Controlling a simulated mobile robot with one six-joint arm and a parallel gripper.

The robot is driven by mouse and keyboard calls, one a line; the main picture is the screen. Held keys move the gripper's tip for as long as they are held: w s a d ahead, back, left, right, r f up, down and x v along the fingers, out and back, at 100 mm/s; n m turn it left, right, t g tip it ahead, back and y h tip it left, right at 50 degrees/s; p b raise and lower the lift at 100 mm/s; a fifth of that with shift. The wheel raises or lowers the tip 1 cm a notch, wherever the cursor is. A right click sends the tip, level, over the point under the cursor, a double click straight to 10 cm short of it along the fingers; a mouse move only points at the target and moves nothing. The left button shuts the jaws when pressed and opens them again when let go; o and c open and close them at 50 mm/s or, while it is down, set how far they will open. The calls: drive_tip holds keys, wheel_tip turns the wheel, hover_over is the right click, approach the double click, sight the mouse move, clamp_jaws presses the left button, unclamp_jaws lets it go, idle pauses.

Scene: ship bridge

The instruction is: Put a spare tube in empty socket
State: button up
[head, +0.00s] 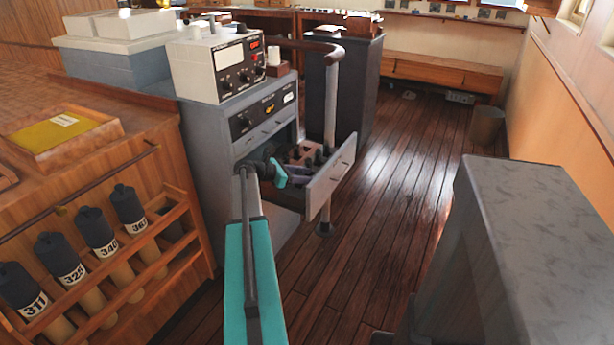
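My gripper (281,175) is inside or just over an open drawer (332,179) in the grey cabinet. One teal finger shows. I cannot tell whether the gripper is open or shut, or whether it holds anything. In the drawer, a reddish-brown block (303,152) carries small dark shapes that may be tubes or sockets. Other dark items lie beside the gripper, too small to identify. No empty socket can be made out clearly. A small pale cylinder (273,56) stands on a brown base at the right of the white instrument box (216,68).
A wooden rack (150,269) at left holds several numbered dark-capped cylinders (96,231). A vertical rail post (330,98) stands close behind the drawer. A grey console (539,235) fills the right. The wooden floor (405,160) between is clear.

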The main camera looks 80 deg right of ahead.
drive_tip(key=v, duration=1.3)
drive_tip(key=shift+w+a, duration=0.3)
drive_tip(key=shift+r+p, duration=0.15)
drive_tip(key=shift+p, duration=0.15)
